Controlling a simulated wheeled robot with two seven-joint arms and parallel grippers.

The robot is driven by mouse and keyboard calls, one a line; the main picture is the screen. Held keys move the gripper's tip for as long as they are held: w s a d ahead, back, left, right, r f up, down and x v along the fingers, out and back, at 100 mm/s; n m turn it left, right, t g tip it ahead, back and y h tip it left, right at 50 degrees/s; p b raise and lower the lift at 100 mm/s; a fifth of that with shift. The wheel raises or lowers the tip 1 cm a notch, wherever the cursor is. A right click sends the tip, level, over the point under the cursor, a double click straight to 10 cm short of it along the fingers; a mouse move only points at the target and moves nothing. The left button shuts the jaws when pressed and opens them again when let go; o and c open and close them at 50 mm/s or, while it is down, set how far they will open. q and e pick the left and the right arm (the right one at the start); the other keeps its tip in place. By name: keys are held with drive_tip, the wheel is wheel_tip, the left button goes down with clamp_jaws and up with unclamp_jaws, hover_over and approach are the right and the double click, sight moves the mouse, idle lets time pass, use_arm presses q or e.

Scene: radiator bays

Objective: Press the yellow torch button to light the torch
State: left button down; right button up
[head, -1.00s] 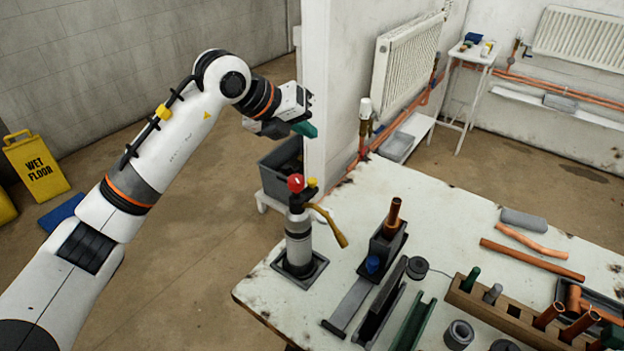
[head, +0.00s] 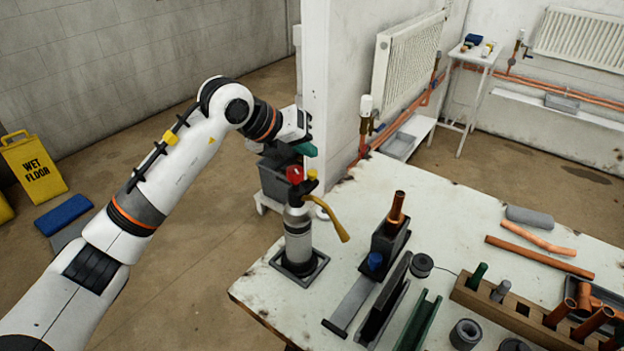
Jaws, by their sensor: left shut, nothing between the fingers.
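The torch (head: 298,238) is a grey and white cylinder with a brass burner tube, standing upright in a dark square holder on the left end of the white bench. Its yellow button (head: 312,174) sits at the top, beside a red knob (head: 295,175). My left gripper (head: 304,150) is shut and empty, with green fingertips just above and behind the button in the picture. A small gap shows between the fingertips and the button; contact cannot be made out. No flame shows at the burner tube. My right gripper is not in view.
The white bench (head: 440,210) carries a clamp with an upright copper pipe (head: 397,207), dark and green channels, and a wooden rack (head: 515,311). A grey bin (head: 275,185) stands behind the torch. A white wall post (head: 314,80) rises close to my left gripper.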

use_arm(q)
drive_tip(key=shift+f+b, duration=0.45)
drive_tip(key=shift+f, duration=0.65)
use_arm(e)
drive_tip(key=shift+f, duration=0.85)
use_arm(q)
drive_tip(key=shift+f, duration=0.1)
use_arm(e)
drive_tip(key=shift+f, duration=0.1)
use_arm(q)
drive_tip(key=shift+f+b, duration=0.3)
drive_tip(key=shift+b, duration=0.05)
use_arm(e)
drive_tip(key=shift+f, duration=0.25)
use_arm(q)
drive_tip(key=shift+f+b, duration=0.4)
drive_tip(key=shift+f, duration=0.2)
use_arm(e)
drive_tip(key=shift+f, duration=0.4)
use_arm(q)
drive_tip(key=shift+r, duration=0.15)
drive_tip(key=shift+r+p, duration=0.5)
drive_tip(key=shift+r, duration=0.35)
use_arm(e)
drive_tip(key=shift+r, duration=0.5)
